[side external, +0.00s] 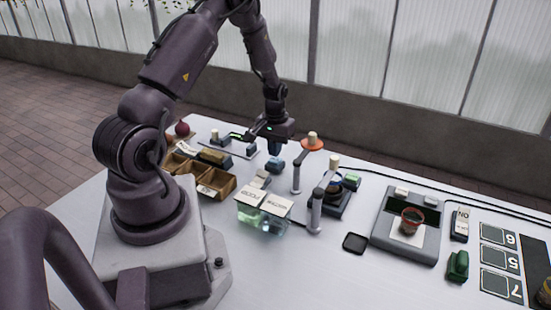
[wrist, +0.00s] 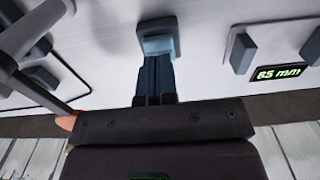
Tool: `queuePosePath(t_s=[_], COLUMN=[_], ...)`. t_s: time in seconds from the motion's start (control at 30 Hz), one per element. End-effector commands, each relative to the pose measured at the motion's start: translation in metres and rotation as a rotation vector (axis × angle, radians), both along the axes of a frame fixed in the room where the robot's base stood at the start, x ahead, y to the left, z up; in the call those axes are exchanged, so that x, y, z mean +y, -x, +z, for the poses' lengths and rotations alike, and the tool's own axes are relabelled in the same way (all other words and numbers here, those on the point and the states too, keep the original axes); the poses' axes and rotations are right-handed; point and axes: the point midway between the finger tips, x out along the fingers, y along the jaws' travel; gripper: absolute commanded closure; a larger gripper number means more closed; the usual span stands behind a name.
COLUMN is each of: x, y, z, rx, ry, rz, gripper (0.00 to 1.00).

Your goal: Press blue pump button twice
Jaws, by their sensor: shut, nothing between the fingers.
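The blue button (wrist: 158,44) sits on a dark grey base (wrist: 157,24) in the wrist view. In the side view a small blue block, which looks like the same button (side external: 275,164), stands on the table directly below my gripper (side external: 275,152). My gripper's fingers are together and empty, pointing down. In the wrist view the fingertips (wrist: 156,58) overlap the near edge of the button. I cannot tell whether they touch it or hover just above it, or whether it is pressed down.
A clear two-part tank (side external: 262,220) with liquid stands in front. Posts with an orange disc (side external: 312,144) rise close right of my gripper. A wooden divided box (side external: 209,182) is at left. A display reading 65 mm (wrist: 279,73) shows in the wrist view.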

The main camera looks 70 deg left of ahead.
Motion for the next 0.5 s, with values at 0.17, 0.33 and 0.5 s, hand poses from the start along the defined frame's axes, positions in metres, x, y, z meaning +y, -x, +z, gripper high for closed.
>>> queuePosePath(t_s=[0.17, 0.33, 0.5], x=[0.0, 0.0, 0.0], y=[0.0, 0.0, 0.0], z=[-0.006, -0.011, -0.016], rx=[-0.001, -0.001, -0.001], ry=[-0.001, -0.001, -0.001], rz=[0.0, 0.0, 0.0], gripper=[1.0, 1.0, 1.0])
